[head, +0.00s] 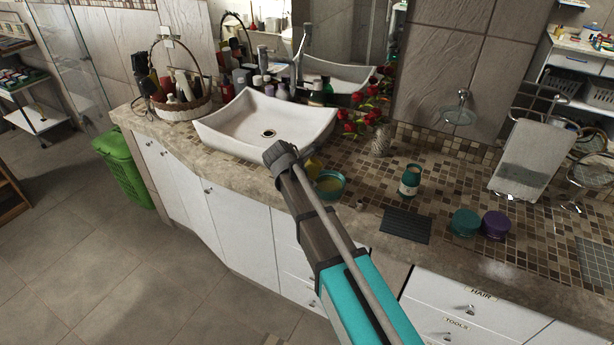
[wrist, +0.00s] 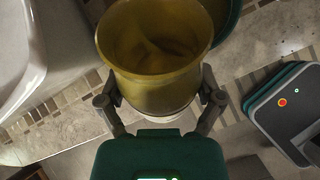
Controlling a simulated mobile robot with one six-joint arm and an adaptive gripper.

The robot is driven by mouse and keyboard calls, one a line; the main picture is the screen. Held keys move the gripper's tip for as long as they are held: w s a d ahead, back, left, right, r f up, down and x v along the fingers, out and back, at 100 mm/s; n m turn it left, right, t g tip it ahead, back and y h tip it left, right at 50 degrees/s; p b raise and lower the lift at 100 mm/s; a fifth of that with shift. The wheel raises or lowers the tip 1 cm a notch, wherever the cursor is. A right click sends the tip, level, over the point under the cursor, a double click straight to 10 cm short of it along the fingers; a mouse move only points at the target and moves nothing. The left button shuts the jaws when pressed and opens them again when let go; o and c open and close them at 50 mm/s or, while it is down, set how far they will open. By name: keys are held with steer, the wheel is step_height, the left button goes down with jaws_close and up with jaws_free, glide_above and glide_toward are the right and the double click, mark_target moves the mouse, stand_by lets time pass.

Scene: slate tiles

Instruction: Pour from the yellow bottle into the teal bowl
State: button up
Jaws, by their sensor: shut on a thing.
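The yellow bottle (wrist: 155,50) is between the two fingers of my gripper (wrist: 158,102), which is shut on it. Its wide open mouth faces the wrist camera, with yellowish shading inside. In the head view only a small part of the yellow bottle (head: 315,164) shows behind my arm's end; the fingers are hidden there. The teal bowl (head: 330,194) stands on the tiled counter just right of and nearer than the bottle, with a pale yellowish inside. Its rim also shows at the upper right of the wrist view (wrist: 236,20), partly behind the bottle. The bottle's tilt is unclear.
A white sink (head: 225,132) lies left of the bottle. Red roses in a vase (head: 381,142) stand behind the bowl. A labelled jar (head: 409,181), a dark mat (head: 405,226), a teal tub (head: 465,222) and a purple tub (head: 495,224) are to the right.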

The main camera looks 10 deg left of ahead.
steer(key=shift+s+a+f+g+y+p, duration=0.1)
steer(key=shift+a+f+g+y+p, duration=0.1)
steer(key=shift+f+g+y+p, duration=0.3)
steer(key=shift+a+r+m+g+y, duration=0.15)
steer(key=shift+m+g+y, duration=0.25)
steer(key=shift+y, duration=0.5)
steer(key=shift+s+g+y+p, duration=0.1)
steer(key=shift+g+y+p, duration=0.4)
steer(key=shift+y, duration=0.4)
steer(key=shift+g+y, duration=0.3)
steer(key=shift+y, duration=0.2)
steer(key=shift+m+g+y, duration=0.3)
steer(key=shift+g+y, duration=0.3)
steer(key=shift+y, duration=0.4)
steer(key=shift+r+y, duration=0.15)
steer(key=shift+y, duration=0.15)
steer(key=shift+r, duration=0.1)
steer(key=h, duration=0.1)
steer(key=t+h+p, duration=0.1)
steer(key=h, duration=0.1)
steer(key=shift+r, duration=0.4)
steer(key=shift+r+n+t+h, duration=0.25)
steer(key=shift+n+t+h, duration=0.15)
steer(key=shift+t+h, duration=0.5)
